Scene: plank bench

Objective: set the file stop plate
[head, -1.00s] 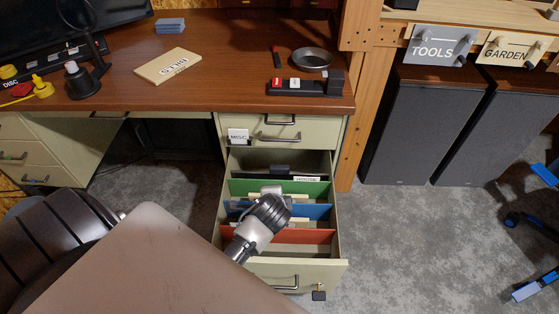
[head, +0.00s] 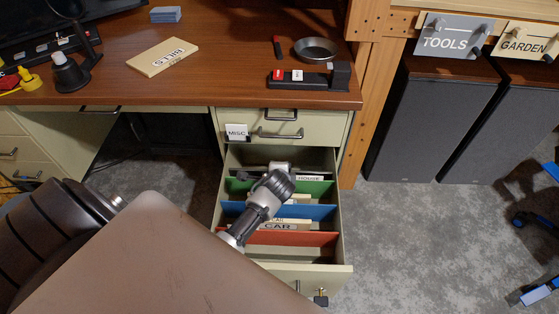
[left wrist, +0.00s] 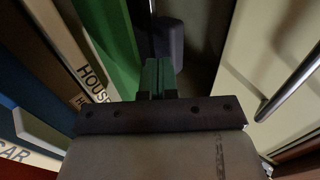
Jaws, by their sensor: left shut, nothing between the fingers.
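The file drawer (head: 344,245) is pulled open below the desk. Green, blue and red dividers with labelled folders, HOUSE and CAR, stand in it. A thin dark plate (head: 238,172), apparently the stop plate, stands behind the green divider (head: 318,188), partly hidden by my left arm. My left gripper is over the back part of the drawer; its fingertips are hidden in the head view. In the left wrist view my left gripper (left wrist: 160,72) is shut and empty, close to a dark grey block (left wrist: 168,40). I cannot tell whether they touch. My right gripper is not in view.
The closed MISC drawer (head: 262,127) with a bar handle is just behind the open one. The desk top (head: 225,60) holds a BILLS folder (head: 162,57), a metal bowl (head: 316,50) and a black stand (head: 305,78). A wooden post (head: 362,110) rises at the right.

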